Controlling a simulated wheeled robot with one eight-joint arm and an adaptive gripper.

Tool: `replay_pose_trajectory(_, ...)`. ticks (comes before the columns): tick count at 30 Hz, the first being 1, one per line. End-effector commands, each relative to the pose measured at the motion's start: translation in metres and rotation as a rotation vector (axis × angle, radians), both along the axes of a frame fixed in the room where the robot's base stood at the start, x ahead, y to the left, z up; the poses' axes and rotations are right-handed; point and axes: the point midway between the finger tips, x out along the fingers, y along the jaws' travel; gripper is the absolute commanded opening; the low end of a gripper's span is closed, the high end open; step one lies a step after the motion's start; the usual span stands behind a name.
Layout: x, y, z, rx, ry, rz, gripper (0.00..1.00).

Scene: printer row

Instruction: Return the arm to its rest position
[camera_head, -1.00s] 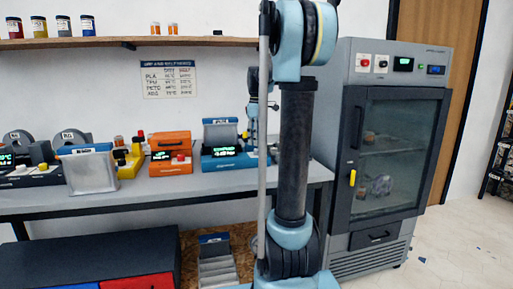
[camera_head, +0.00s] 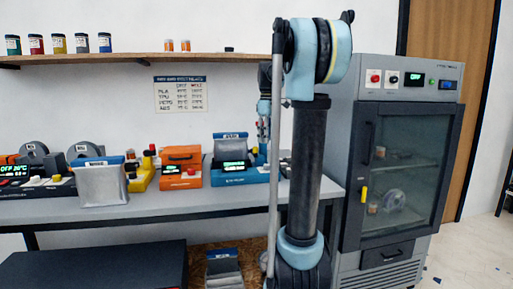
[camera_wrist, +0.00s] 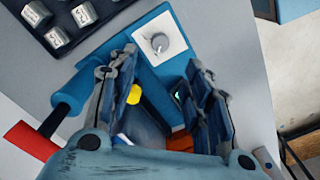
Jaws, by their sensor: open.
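My arm stands upright in the middle of the head view, in front of the bench and beside the cabinet. My gripper (camera_wrist: 160,100) shows in the wrist view with its two dark fingers spread apart. No object is held between the fingers. Below the fingers is a blue device (camera_wrist: 165,55) with a white panel and a grey knob. In the head view my gripper hangs behind my arm, near the blue device (camera_head: 236,174), and is mostly hidden.
An orange device (camera_head: 182,168) and a grey bag (camera_head: 101,184) stand on the bench (camera_head: 60,208). A shelf (camera_head: 130,58) with jars runs above. A glass-door cabinet (camera_head: 402,160) stands close at the right. Open floor (camera_head: 470,262) lies beyond it.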

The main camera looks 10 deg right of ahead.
Motion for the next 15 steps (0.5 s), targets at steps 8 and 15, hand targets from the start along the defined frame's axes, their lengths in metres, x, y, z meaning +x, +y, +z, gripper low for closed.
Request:
replay_pose_trajectory(8,-0.059,0.006,-0.024,0.001,-0.028,-0.120,0.45)
replay_pose_trajectory(15,-0.127,0.012,-0.062,0.007,-0.064,-0.271,0.45)
